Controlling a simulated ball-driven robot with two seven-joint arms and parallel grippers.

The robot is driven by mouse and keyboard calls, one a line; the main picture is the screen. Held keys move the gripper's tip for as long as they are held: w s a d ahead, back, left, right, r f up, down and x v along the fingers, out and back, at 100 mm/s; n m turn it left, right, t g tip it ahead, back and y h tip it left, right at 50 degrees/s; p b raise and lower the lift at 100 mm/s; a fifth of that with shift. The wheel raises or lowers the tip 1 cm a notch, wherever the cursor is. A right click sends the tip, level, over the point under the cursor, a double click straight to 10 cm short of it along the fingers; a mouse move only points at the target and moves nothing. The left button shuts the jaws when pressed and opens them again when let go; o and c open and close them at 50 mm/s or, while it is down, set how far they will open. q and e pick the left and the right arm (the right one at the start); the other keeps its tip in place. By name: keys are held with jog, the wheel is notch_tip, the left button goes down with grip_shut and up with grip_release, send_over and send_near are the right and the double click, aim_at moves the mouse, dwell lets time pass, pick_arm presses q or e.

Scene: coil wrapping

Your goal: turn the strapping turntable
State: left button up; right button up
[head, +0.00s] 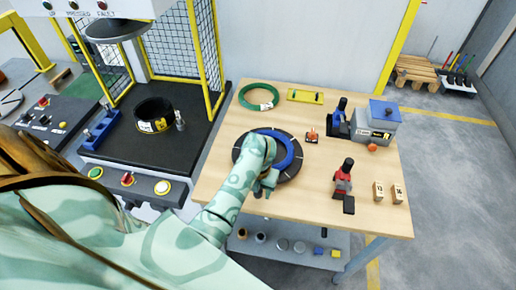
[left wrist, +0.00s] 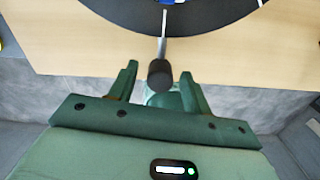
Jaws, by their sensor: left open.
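The strapping turntable (head: 291,173) is a black disc on the wooden table, with a blue coil (head: 291,150) lying on it. In the left wrist view the turntable's dark rim (left wrist: 215,18) fills the top. A thin metal rod with a black knob (left wrist: 160,74) sticks out from it towards me. My left gripper (head: 264,189) is at the near edge of the turntable, its arm covering part of the disc and coil. In the left wrist view the green fingers (left wrist: 159,80) are open, one on each side of the knob, with gaps visible. My right gripper is not in view.
A green coil (head: 258,97), a yellow tray (head: 305,96), a grey box-shaped device (head: 375,127), a red-handled tool (head: 343,178) and small wooden blocks (head: 379,191) stand around the turntable. A black machine bed (head: 120,165) is left. Table space right of the turntable is partly clear.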

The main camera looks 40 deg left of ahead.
pick_arm(q)
notch_tip(320, 180, up, 16)
jog(key=p, duration=0.5)
jog(key=shift+f+p, duration=0.2)
jog(key=shift+p, duration=0.2)
